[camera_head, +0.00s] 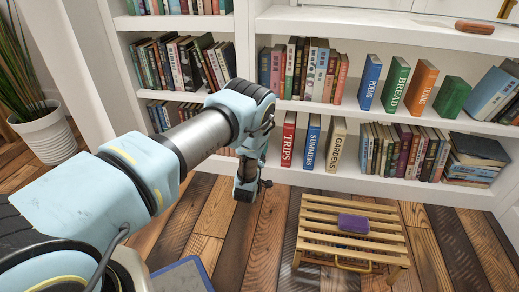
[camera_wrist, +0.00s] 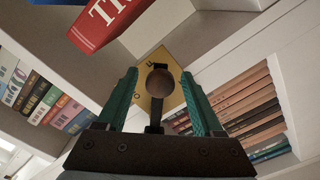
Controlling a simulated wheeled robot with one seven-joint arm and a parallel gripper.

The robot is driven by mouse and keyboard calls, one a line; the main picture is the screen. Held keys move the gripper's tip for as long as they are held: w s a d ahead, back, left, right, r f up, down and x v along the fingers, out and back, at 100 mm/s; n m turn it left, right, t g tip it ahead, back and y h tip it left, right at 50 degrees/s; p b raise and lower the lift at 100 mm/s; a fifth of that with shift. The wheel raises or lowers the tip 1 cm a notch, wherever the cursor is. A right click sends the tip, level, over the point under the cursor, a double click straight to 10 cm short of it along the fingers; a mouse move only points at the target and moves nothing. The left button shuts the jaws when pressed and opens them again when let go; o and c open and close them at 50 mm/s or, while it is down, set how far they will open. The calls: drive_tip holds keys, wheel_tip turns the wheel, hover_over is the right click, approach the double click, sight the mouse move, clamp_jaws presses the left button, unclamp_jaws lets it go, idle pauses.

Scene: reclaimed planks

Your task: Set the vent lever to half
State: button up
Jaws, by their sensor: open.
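The vent lever shows in the wrist view as a round brown knob (camera_wrist: 160,82) on a dark stem, in front of a yellow plate (camera_wrist: 170,62) with dark letters that I cannot fully read. My gripper (camera_wrist: 158,75) is open, its two green fingers on either side of the knob, with gaps visible at both sides. How deep the knob sits between the fingers is unclear. In the head view my gripper (camera_head: 249,187) is low in front of the bookcase, and my arm hides the lever and plate. The lever's setting cannot be read.
A white bookcase (camera_head: 385,180) holds several books, with a red TRIPS book (camera_head: 287,140) just right of my arm; it shows overhead in the wrist view (camera_wrist: 105,20). A slatted wooden stool (camera_head: 322,220) with a purple object (camera_head: 353,223) stands right. A potted plant (camera_head: 46,132) stands left.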

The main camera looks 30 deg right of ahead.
drive_tip(key=shift+a, duration=0.1)
drive_tip(key=p+v, duration=0.3)
drive_tip(key=v, duration=0.7)
drive_tip(key=shift+s+a, duration=0.2)
drive_tip(key=shift+s, duration=0.1)
drive_tip(key=w+a+r+g+y, duration=0.1)
drive_tip(key=w+a+r+y, duration=0.45)
drive_tip(key=w+r, duration=0.5)
drive_tip(key=w+a+r+g+y, duration=0.35)
drive_tip(key=a+r, duration=0.45)
drive_tip(key=a, duration=0.4)
drive_tip(key=s+a+r+m+g+y, duration=0.1)
drive_tip(key=s+a+r+g, duration=0.1)
drive_tip(key=s+a+r, duration=0.45)
drive_tip(key=s+a+r+g+y+p, duration=0.1)
drive_tip(key=s+a+r+g, duration=0.2)
drive_tip(key=s+a, duration=0.6)
drive_tip(key=s+a+r+m+g+y, duration=0.1)
drive_tip(key=s+a+r+g, duration=0.1)
drive_tip(key=s+a+r, duration=0.45)
wheel_tip(320, 180, up, 35)
drive_tip(key=a+p, duration=0.2)
drive_tip(key=p, duration=3.5)
drive_tip(key=shift+a, duration=0.15)
